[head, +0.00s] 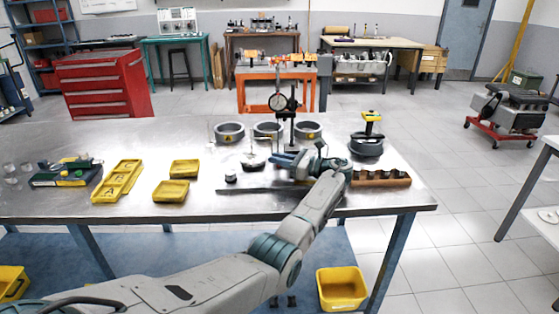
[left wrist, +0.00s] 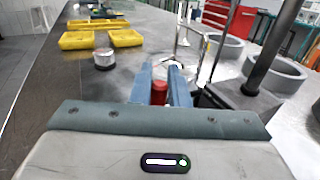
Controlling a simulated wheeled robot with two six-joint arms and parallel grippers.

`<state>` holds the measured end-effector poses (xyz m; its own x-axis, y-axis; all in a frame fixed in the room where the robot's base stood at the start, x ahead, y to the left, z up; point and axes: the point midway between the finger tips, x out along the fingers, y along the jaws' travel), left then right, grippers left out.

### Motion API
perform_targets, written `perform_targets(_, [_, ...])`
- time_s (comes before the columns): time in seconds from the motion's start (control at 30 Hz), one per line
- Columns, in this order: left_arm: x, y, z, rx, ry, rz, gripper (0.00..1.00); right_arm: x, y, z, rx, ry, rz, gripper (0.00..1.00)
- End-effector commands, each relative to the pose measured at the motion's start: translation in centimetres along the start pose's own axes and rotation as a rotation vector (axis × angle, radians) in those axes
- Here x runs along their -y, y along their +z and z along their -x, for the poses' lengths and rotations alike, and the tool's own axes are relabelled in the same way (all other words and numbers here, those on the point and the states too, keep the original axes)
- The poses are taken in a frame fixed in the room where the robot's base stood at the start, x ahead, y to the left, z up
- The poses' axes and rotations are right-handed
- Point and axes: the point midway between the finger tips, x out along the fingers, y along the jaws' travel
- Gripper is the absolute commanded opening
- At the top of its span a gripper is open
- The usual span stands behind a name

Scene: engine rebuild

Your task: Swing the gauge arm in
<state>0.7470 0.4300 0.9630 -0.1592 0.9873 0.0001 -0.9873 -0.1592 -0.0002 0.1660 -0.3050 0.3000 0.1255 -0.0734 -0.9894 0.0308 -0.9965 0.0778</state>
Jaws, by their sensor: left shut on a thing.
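The dial gauge (head: 278,102) is round with a pale face. It sits high beside a dark upright post (head: 292,130) near the middle of the table. In the left wrist view the post (left wrist: 273,45) rises from a dark block just right of my fingers. My left gripper (head: 279,158) is low in front of the post. In the left wrist view its blue fingers (left wrist: 160,78) are closed around a small red cylinder (left wrist: 159,93). I cannot tell whether this cylinder belongs to the gauge arm. My right gripper is not in view.
Grey rings (head: 230,132) stand behind the gripper. A small dark-based cylinder (head: 231,178) stands to its left, with yellow trays (head: 171,191) farther left. A holed brown block (head: 382,178) and a black yellow-handled tool (head: 367,148) are to the right. The table's front-left surface is clear.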

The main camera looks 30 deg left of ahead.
Motion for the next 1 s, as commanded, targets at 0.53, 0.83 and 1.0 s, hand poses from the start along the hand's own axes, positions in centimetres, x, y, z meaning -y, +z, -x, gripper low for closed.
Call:
perform_targets(0.53, [0.0, 0.0, 0.0, -0.001, -0.001, 0.0, 0.33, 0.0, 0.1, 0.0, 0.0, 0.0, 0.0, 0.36])
perform_targets(0.83, [0.1, -0.3, 3.6, -0.002, -0.004, -0.001, 0.33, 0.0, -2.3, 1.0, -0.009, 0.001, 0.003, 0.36])
perform_targets(1.0, [0.1, -0.3, 7.0, -0.001, -0.004, -0.001, 0.33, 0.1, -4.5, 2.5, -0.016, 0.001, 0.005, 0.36])
